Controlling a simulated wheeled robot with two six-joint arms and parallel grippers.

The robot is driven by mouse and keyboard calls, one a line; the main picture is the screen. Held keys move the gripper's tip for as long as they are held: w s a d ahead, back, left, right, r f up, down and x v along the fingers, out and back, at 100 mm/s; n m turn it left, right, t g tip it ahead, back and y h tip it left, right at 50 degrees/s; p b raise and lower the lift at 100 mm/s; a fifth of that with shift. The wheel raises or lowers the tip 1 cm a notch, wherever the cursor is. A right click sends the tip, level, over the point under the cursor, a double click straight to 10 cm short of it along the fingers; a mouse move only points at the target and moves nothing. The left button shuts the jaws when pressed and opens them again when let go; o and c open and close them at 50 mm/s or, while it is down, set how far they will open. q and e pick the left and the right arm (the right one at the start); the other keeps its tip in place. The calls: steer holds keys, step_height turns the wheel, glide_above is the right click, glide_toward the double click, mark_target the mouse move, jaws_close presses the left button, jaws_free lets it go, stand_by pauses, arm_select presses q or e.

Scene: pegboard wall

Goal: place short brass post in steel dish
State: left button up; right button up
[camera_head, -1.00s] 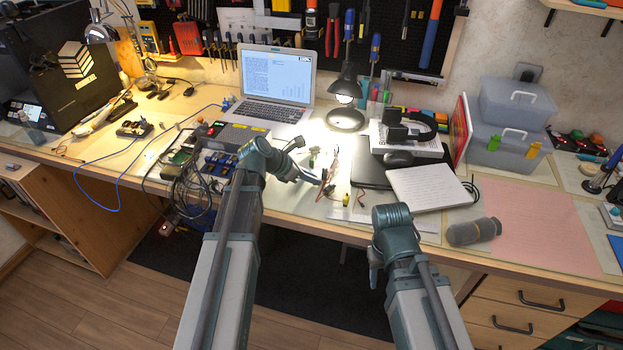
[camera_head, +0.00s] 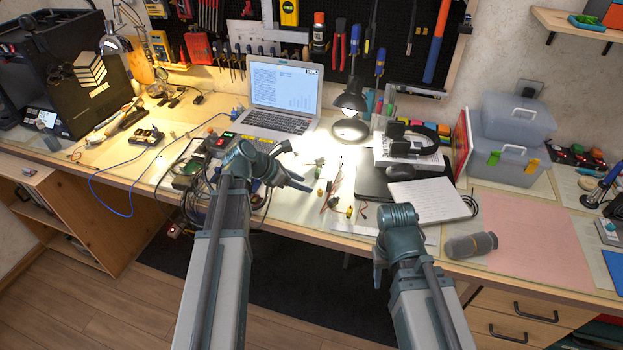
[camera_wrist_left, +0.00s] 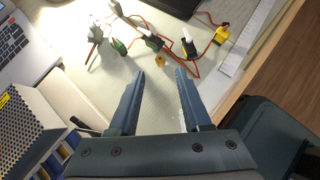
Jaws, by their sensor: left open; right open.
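A small brass-coloured piece (camera_wrist_left: 160,60) lies on the bench in the left wrist view, just beyond the fingertips and between their lines. It may be the short brass post, but it is too small to be sure. My left gripper (camera_wrist_left: 160,76) is open and empty. In the head view my left gripper (camera_head: 300,168) hangs over the bench left of the small loose parts. My right gripper (camera_head: 379,274) is low at the bench's front edge, mostly hidden by its own wrist, with nothing seen in it. I cannot make out a steel dish.
Loose wired parts (camera_wrist_left: 150,42) lie beyond the left fingertips. A perforated metal box (camera_wrist_left: 25,130) stands to their left. A laptop (camera_head: 282,95), a lamp (camera_head: 349,105) and a notebook (camera_head: 430,198) surround the work area.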

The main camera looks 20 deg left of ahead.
arm_select(q)
steer(key=shift+p+v, duration=1.1)
steer(key=shift+v, duration=1.15)
